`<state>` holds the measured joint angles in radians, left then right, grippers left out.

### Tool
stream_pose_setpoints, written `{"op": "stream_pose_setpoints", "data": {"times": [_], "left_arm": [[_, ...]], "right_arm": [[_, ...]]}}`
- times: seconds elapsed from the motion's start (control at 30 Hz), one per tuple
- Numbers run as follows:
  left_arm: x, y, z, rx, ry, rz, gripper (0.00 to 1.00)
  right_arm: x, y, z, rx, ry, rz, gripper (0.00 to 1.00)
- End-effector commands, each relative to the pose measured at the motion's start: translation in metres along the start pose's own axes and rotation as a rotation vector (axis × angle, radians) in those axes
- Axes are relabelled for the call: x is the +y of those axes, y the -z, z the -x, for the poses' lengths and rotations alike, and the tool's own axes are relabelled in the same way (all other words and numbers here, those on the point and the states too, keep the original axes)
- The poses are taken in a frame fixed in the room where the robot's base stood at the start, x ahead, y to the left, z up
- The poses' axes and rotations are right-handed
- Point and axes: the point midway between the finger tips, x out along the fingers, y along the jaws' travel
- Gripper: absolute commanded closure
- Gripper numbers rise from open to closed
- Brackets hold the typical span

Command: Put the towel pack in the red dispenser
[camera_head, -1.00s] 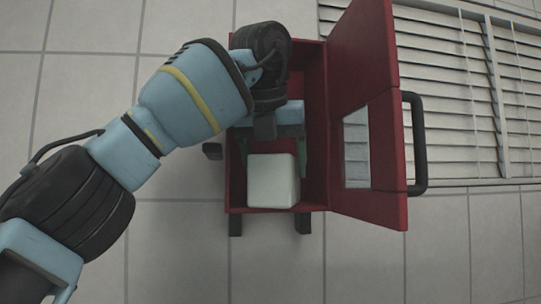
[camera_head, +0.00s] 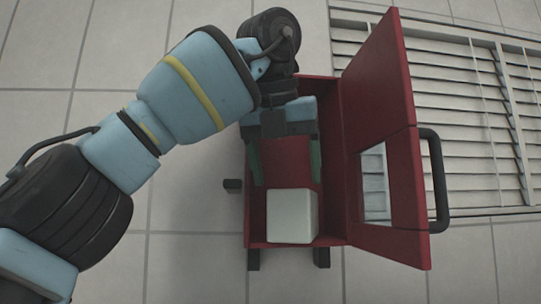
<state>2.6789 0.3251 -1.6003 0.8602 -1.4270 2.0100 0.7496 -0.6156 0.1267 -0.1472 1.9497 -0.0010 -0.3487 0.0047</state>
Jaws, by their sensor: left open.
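The red dispenser (camera_head: 270,233) stands with its door swung open to the right. The white towel pack (camera_head: 292,216) sits inside it at the end nearer the bottom of the picture. My left gripper (camera_head: 286,170) reaches into the dispenser from the upper left. Its two green fingers are spread apart with nothing between them, and they point toward the pack. The fingertips appear just short of the pack, and the red inner wall shows between. My right gripper is not in view.
The open door (camera_head: 385,150) has a window and a black handle (camera_head: 437,180) on its outer edge. A slatted grey panel (camera_head: 475,110) lies behind the door at the right. The tiled surface below the dispenser is clear.

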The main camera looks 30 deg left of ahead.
Motion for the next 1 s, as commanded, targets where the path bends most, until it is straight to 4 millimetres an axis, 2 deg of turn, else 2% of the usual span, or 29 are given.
{"op": "stream_pose_setpoints", "data": {"times": [0.3, 0.5, 0.7, 1.0], "left_arm": [[0.001, 0.045, 0.028, -0.004, 0.000, -0.002, 0.26], [0.000, 0.066, 0.041, -0.003, 0.001, 0.000, 0.26], [0.000, 0.072, 0.044, 0.000, 0.000, 0.000, 0.26], [0.000, 0.072, 0.044, 0.000, 0.000, 0.000, 0.26]], "right_arm": [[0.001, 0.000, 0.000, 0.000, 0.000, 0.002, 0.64], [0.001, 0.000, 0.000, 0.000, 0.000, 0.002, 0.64], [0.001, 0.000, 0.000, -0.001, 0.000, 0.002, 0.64], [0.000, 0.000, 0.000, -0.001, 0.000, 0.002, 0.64]]}}
